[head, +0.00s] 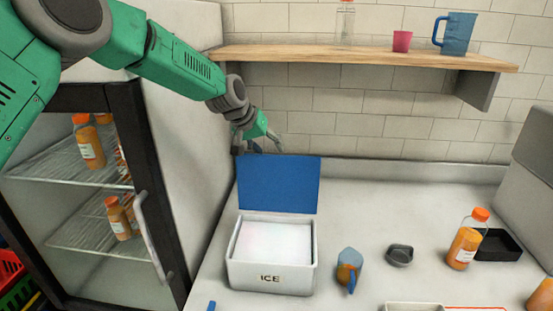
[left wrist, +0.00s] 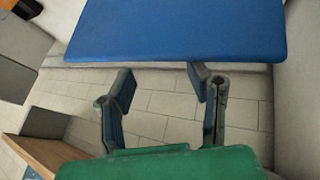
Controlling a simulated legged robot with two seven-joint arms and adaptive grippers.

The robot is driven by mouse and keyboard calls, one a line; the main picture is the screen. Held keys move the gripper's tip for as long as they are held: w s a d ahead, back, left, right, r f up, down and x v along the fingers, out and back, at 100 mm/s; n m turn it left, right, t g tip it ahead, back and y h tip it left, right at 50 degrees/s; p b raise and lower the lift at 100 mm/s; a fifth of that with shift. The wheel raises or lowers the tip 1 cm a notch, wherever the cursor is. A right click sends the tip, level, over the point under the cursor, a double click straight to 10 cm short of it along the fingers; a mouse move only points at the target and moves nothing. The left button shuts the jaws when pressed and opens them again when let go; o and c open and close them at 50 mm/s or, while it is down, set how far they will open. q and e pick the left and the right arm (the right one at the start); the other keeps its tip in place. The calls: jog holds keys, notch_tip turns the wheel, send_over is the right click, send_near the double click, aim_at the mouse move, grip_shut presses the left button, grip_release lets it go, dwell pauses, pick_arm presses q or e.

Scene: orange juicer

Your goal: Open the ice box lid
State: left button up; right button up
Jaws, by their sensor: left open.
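The ice box (head: 271,278) is a white box marked ICE on the counter in the head view. Its blue lid (head: 277,184) stands upright at the back edge, and the white contents show inside. The lid also fills the top of the left wrist view (left wrist: 185,30). My left gripper (head: 268,146) is behind and above the lid's upper left corner, near the wall. Its two fingers (left wrist: 160,100) are apart with nothing between them. My right gripper is not in view.
A wooden shelf (head: 370,57) on the wall holds a blue pitcher (head: 459,33) and a pink cup (head: 401,41). A glass-door fridge (head: 150,235) stands left.

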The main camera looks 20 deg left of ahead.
pick_arm(q)
jog(key=v, duration=0.4)
jog(key=shift+a+r, duration=0.15)
jog(key=shift+s+a+r, duration=0.1)
jog(key=shift+s+r, duration=0.1)
jog(key=shift+r, duration=0.05)
